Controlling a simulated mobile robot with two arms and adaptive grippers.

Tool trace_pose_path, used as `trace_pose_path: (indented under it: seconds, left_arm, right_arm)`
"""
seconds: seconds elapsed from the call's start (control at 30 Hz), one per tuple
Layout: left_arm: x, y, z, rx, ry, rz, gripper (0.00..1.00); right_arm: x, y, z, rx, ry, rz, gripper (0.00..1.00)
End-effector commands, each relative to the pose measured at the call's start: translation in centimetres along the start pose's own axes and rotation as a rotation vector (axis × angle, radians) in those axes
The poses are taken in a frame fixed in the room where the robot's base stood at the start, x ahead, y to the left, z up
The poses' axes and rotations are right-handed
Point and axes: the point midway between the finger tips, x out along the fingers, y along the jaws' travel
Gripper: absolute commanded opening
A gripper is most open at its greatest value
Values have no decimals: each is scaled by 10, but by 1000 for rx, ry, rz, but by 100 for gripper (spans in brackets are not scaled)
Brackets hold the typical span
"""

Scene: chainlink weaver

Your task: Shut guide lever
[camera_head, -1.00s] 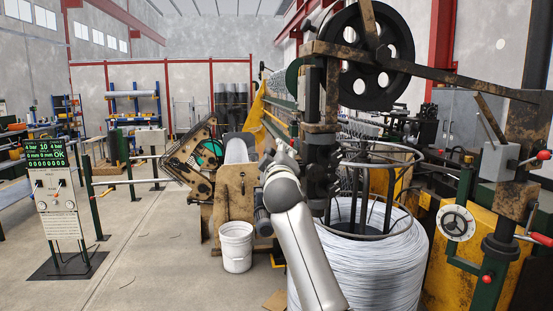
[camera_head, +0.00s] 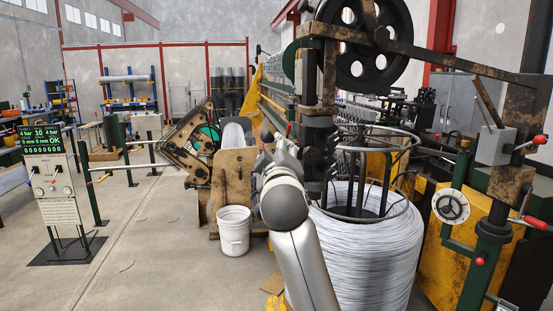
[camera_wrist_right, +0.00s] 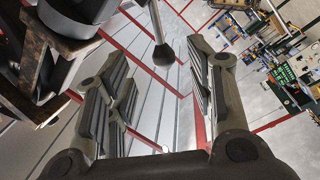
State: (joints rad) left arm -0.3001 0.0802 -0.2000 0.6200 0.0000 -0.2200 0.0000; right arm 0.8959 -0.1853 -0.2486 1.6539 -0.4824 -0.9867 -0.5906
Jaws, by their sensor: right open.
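In the right wrist view a thin metal lever with a dark ball knob (camera_wrist_right: 163,56) comes down from the top and ends between my fingers near their tips. I take it for the guide lever. My right gripper (camera_wrist_right: 155,62) is open, with one finger on each side of the knob and no visible grip on it. In the head view my right arm rises from the bottom, and its gripper (camera_head: 266,152) is small and partly hidden by the wrist, beside the dark guide column (camera_head: 319,150). My left gripper is not in view.
A big black wheel (camera_head: 363,45) and a rusty beam (camera_head: 450,60) stand above a coil of wire (camera_head: 375,250). A white bucket (camera_head: 234,230) stands on the floor left of my arm. A control panel (camera_head: 48,175) is at the left, with open floor between.

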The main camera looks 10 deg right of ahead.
Motion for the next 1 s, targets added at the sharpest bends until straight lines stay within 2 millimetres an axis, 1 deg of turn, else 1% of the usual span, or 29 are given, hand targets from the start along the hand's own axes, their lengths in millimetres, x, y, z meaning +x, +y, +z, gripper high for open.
trace_pose_path:
  seconds: [0.03,0.1,0.23,0.6,0.67,0.77,0.83,0.87,0.9,0.97,1.0]
  left_arm:
    - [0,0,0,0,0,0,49]
    - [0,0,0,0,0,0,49]
    - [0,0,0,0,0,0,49]
    - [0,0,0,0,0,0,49]
    - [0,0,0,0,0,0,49]
    - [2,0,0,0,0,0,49]
    - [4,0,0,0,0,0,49]
    - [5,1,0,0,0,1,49]
    - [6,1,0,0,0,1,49]
    - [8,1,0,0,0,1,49]
    - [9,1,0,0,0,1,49]
  right_arm:
    - [-6,0,0,1,1,1,49]
    - [-13,0,0,0,0,0,49]
    - [-22,0,0,-1,1,0,49]
    - [-24,0,0,0,0,0,49]
    - [-23,-3,2,0,-3,-5,49]
    - [-17,-25,17,1,-19,-37,49]
    - [-10,-55,37,5,-42,-81,49]
    - [-7,-70,47,8,-52,-104,49]
    - [-3,-94,64,14,-70,-138,49]
    - [0,-131,91,24,-99,-192,49]
    - [1,-156,109,34,-118,-228,49]
